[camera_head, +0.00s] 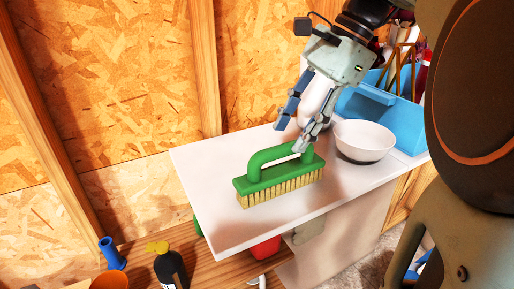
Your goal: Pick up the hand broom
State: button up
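The hand broom (262,187) is green with pale bristles and an arched green handle. It stands bristles down on the white tabletop (225,232). My gripper (291,139) comes down from above right, with its two fingers spread apart. The fingertips are over the right end of the broom. The right fingertip overlaps the right end of the handle in the picture. I cannot tell whether it touches. Nothing shows between the fingers except the background.
A white bowl (364,137) stands right of the broom, close to my gripper. A blue bin (402,128) is behind it. A white object stands behind the fingers. A dark bottle (170,268) and a blue item (112,254) are below left. The table's left part is clear.

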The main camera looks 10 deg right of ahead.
aim_at(284, 146)
jog(key=x, duration=0.4)
jog(key=shift+s+a+f, duration=0.25)
jog(key=shift+s, duration=0.05)
jog(key=shift+a+f, duration=0.15)
jog(key=shift+f, duration=0.25)
grip_shut()
jog(key=shift+w, duration=0.1)
